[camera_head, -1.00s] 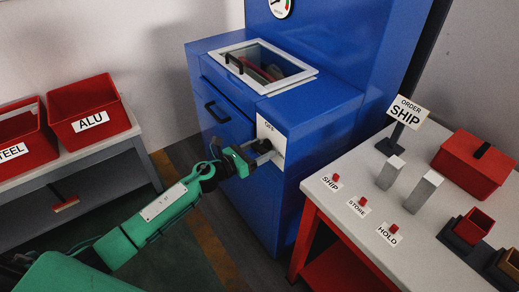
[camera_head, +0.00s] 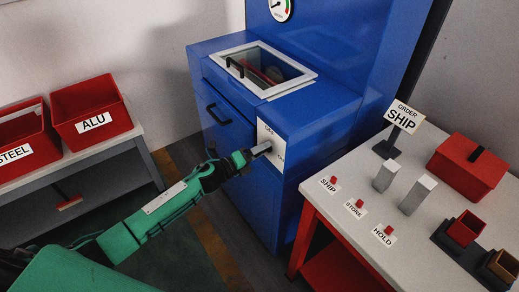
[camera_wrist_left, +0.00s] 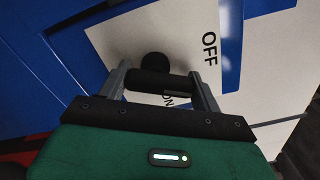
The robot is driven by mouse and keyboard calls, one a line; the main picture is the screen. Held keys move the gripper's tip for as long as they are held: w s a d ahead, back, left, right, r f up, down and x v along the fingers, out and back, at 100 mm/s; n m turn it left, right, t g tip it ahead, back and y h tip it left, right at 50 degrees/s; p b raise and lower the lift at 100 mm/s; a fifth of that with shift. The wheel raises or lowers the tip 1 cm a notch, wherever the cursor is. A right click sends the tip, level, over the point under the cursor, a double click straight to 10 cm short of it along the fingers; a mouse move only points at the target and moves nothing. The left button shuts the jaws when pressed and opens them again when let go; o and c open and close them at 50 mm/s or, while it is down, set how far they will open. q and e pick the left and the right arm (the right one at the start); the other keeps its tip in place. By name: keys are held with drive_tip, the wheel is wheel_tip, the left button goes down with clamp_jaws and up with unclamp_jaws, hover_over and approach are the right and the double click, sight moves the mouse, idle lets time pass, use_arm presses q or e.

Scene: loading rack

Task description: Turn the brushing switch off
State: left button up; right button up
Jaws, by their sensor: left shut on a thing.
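The brushing switch is a dark lever with a round hub (camera_wrist_left: 154,63) on a white plate (camera_head: 267,134) on the blue machine's front. The plate carries the words OFF and ON, both readable in the left wrist view. My left gripper (camera_head: 262,150) is at the plate, shut on the dark switch lever (camera_wrist_left: 148,85). In the left wrist view the lever lies crosswise between the two fingers (camera_wrist_left: 160,76), near the ON label and apart from OFF. In the head view the gripper hides most of the lever. My right gripper is not in view.
The blue machine (camera_head: 227,148) has a black door handle (camera_head: 217,113) left of the switch and a framed window (camera_head: 262,70) on top. A white table (camera_head: 345,215) with buttons, blocks and a red box (camera_head: 471,165) stands at right. Red STEEL and ALU bins (camera_head: 92,113) stand at left.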

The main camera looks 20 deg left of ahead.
use_arm(q)
drive_tip(key=n+p, duration=0.1)
drive_tip(key=n, duration=0.2)
drive_tip(key=shift+a+n+p, duration=0.15)
drive_tip(key=shift+n+p, duration=0.2)
drive_tip(key=shift+n, duration=0.95)
drive_tip(key=o, duration=1)
drive_tip(key=shift+a, duration=0.1)
drive_tip(key=shift+b+v, duration=1.8)
drive_tip(key=shift+v, duration=5)
